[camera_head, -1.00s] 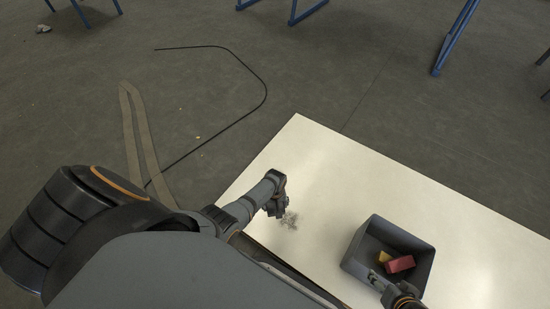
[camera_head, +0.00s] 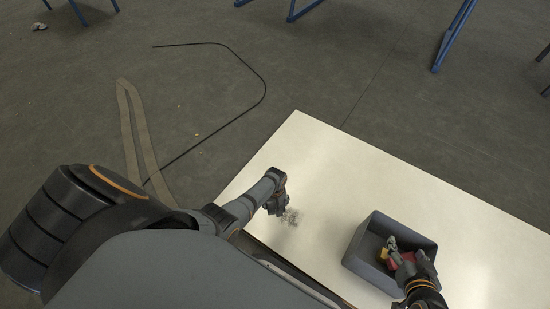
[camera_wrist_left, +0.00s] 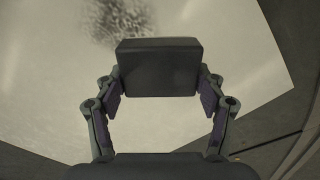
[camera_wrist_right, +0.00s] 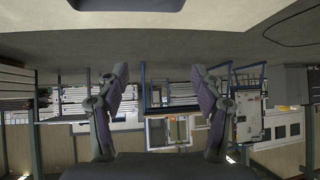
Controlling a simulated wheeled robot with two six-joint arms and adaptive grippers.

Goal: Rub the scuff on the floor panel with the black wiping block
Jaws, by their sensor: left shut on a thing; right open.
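The black wiping block (camera_wrist_left: 158,68) is held between the fingers of my left gripper (camera_wrist_left: 160,92), which is shut on it. The scuff (camera_wrist_left: 112,18) is a dark speckled patch just beyond the block on the pale floor panel (camera_wrist_left: 50,75). In the head view my left gripper (camera_head: 277,205) is low over the panel (camera_head: 330,160), just left of the scuff (camera_head: 292,217). I cannot tell whether the block touches the panel. My right gripper (camera_head: 405,255) is at the grey bin; in the right wrist view (camera_wrist_right: 160,95) it is open and empty.
A black cable (camera_head: 262,75) and a tan strap (camera_head: 128,120) lie on the dark floor. The panel's far side is clear.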

